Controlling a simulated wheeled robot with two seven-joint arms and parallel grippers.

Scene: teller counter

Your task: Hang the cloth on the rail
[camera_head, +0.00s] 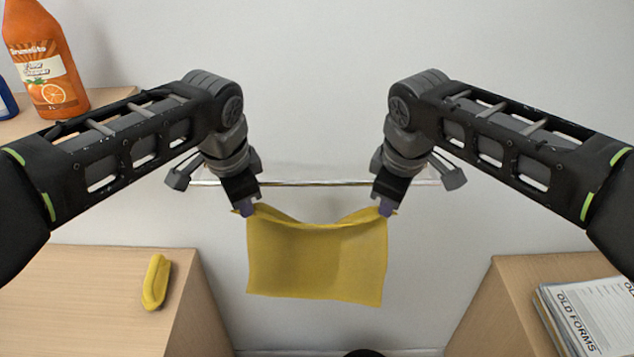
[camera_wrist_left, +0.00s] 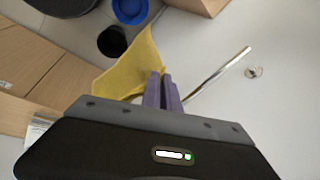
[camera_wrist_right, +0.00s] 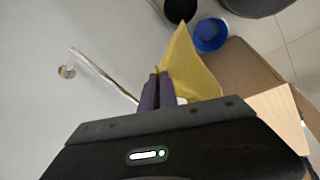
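The yellow cloth (camera_head: 316,262) hangs stretched between my two grippers, its top edge sagging a little in the middle. My left gripper (camera_head: 247,208) is shut on its upper left corner, and my right gripper (camera_head: 387,207) is shut on its upper right corner. The metal rail (camera_head: 316,183) runs along the wall behind; in the head view the cloth's top edge shows just below it. The rail also shows in the left wrist view (camera_wrist_left: 222,72) and the right wrist view (camera_wrist_right: 100,70). Whether cloth and rail touch cannot be told.
A wooden cabinet at the left (camera_head: 90,285) bears a yellow sponge-like object (camera_head: 156,282). A cabinet at the right (camera_head: 505,300) bears a stack of old forms (camera_head: 590,315). An orange bottle (camera_head: 42,60) stands on a shelf at upper left. A blue bucket (camera_wrist_right: 210,35) is on the floor.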

